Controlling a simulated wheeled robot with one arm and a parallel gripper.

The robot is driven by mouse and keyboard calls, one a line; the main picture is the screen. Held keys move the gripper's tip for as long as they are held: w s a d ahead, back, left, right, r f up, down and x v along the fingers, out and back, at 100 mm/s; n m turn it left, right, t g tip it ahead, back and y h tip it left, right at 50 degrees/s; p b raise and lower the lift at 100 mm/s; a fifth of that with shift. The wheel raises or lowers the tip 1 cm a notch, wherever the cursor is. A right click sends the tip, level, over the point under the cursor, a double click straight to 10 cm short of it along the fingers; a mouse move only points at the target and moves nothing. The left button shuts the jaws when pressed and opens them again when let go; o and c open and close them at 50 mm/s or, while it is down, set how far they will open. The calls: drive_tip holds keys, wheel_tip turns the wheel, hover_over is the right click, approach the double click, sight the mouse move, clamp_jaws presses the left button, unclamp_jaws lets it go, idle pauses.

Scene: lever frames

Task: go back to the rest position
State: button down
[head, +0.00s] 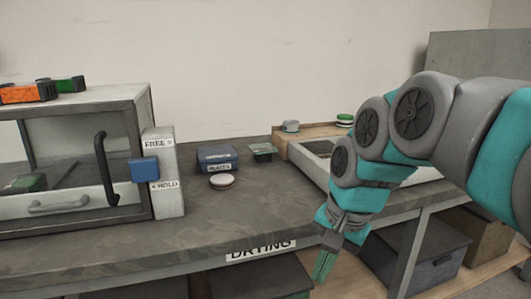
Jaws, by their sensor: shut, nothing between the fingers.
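My gripper (325,266) hangs at the lower right of the middle, in front of the bench's front edge. Its green fingers point down and are shut with nothing between them. My grey and teal arm reaches in from the right and hides part of a pale tray and the bench behind it. A box with a glass front (75,137) stands on the bench at the left. A blue lever block (145,169) is on its right side panel, between the labels FREE and HOLD.
On the bench (270,208) are a blue labelled box (217,158), a white round lid (221,181) and a small green container (263,152). Dark bins (262,279) sit on the shelf below. The bench's middle front is clear.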

drive_tip(key=s+d+f+n+g+h, duration=0.1)
drive_tip(key=s+d+f+n, duration=0.1)
drive_tip(key=s+f, duration=0.5)
drive_tip(key=s+d+f+n+g+h, duration=0.1)
drive_tip(key=s+f+n, duration=0.4)
drive_tip(key=s, duration=0.7)
wheel_tip(320, 180, down, 3)
drive_tip(key=shift+s+d+r+g, duration=0.15)
drive_tip(key=shift+s+d+g, duration=0.3)
drive_tip(key=shift+d, duration=0.6)
drive_tip(key=shift+w, duration=0.15)
